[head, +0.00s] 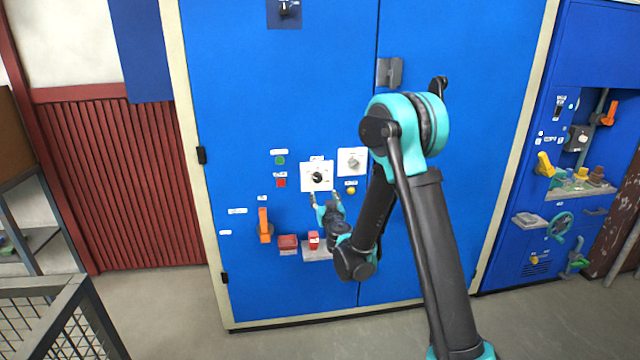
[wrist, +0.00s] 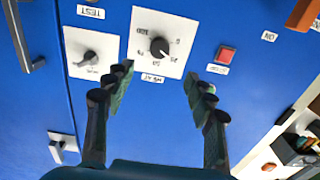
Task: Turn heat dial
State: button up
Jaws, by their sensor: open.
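The heat dial is a round black knob on a white square plate (head: 308,187) on the blue cabinet front, seen at left centre in the head view. In the wrist view the black knob (wrist: 160,47) shows upside down, with numbers around it and a HEAT label beneath. My gripper (head: 327,198) is just below the plate in the head view, its fingers pointing up at it. In the wrist view my gripper (wrist: 159,79) is open and empty, one finger on each side below the dial plate. The fingertips appear apart from the knob.
A second dial plate (head: 352,161) sits right of the heat dial. A green button (head: 280,160) and a red button (head: 280,183) lie to its left. An orange handle (head: 264,224) and red blocks (head: 289,242) are lower down. A blue panel with handwheel (head: 560,226) stands at right.

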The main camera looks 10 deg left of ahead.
aim_at(318, 180)
jog(key=x, duration=1.2)
jog(key=shift+w+a, duration=0.1)
jog(key=shift+w, duration=0.25)
jog(key=c, duration=1.2)
jog(key=shift+o, duration=0.2)
jog(key=shift+n, duration=0.3)
jog(key=n, duration=1.1)
jog(key=shift+n, duration=0.3)
